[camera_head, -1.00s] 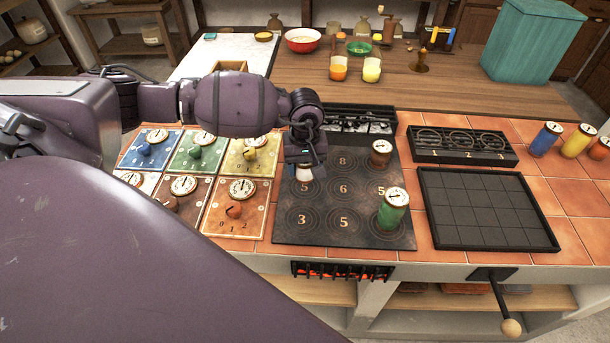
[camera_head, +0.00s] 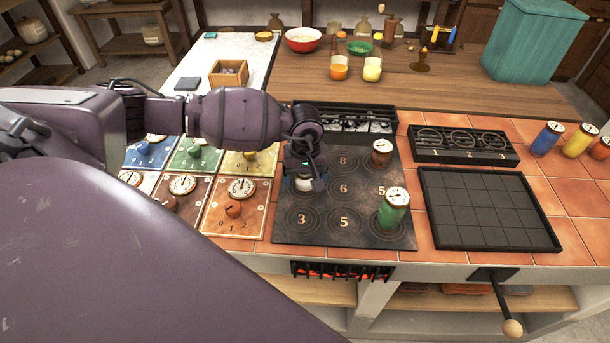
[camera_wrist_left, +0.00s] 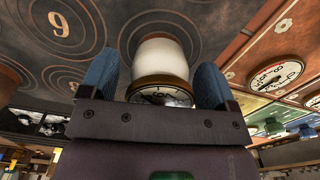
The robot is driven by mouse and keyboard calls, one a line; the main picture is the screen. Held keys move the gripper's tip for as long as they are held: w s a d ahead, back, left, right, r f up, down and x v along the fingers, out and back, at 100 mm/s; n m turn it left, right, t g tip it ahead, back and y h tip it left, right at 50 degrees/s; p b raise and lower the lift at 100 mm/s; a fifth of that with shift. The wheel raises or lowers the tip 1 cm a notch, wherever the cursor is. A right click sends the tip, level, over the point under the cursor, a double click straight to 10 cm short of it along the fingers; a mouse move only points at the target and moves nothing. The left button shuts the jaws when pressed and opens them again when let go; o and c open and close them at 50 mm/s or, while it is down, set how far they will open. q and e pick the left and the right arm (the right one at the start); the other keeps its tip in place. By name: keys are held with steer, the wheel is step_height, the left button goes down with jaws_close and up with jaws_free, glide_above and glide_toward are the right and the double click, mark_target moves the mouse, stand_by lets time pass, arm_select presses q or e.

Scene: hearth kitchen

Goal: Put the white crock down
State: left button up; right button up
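The white crock (camera_wrist_left: 160,62) has a brown rim and a dial on its lid. It stands upright on a ringed spot of the dark hotplate (camera_head: 330,222), left of the numbers 8 and 6. In the head view only a small pale part of it (camera_head: 304,184) shows below my left gripper (camera_head: 304,176). In the left wrist view the crock is between the two blue fingers. A gap shows beside the left finger; the right finger is very close to it. The fingers look open around it. My right gripper is out of view.
A brown jar (camera_head: 382,152) and a green jar (camera_head: 393,208) stand on the hotplate's right side. Coloured dial panels (camera_head: 235,208) lie to the left. A dark rack (camera_head: 360,125) lies behind. An empty gridded tray (camera_head: 486,208) is at the right.

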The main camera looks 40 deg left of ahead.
arm_select(q)
steer(key=shift+r, duration=0.3)
step_height(320, 180, up, 11)
steer(key=shift+f, duration=0.2)
steer(key=shift+r, duration=0.6)
